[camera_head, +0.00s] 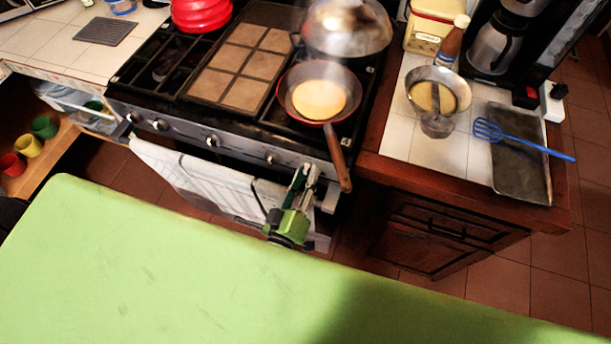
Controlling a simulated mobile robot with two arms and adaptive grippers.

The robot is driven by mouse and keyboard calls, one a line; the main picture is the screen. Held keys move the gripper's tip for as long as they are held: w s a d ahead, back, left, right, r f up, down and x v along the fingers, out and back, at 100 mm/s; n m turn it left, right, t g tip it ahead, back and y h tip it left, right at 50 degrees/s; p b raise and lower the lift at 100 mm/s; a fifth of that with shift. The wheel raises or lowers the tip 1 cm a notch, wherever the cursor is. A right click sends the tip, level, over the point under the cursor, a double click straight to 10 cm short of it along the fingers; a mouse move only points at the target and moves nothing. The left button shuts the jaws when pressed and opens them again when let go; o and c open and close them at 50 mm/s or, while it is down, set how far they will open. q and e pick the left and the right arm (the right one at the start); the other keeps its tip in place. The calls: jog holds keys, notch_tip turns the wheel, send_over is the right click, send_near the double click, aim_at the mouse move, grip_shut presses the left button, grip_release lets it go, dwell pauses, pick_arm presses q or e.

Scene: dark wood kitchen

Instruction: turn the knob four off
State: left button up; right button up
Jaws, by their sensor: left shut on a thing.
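The stove (236,130) has a row of knobs along its front panel, and several show to the left of my gripper. The closest of these is a silver knob (271,158). My left gripper (306,172), green and dark, is at the right end of the panel, below the frying pan. Its fingers are shut on a stove knob there, which they mostly hide, so its setting cannot be told. A red frying pan (287,88) with a pancake (319,99) sits on the right burner, and pale vapour shows above it. My right gripper is not in view.
The pan's wooden handle (338,158) sticks out over the stove's front edge, close to my gripper. A towel (190,177) hangs on the oven front. The right counter holds a small pan (411,84), a blue spatula (548,151) and a dark tray (520,181).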

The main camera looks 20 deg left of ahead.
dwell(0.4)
pick_arm(q)
jog(key=o, duration=1.1)
jog(key=s, duration=1.2)
jog(key=shift+a, duration=0.2)
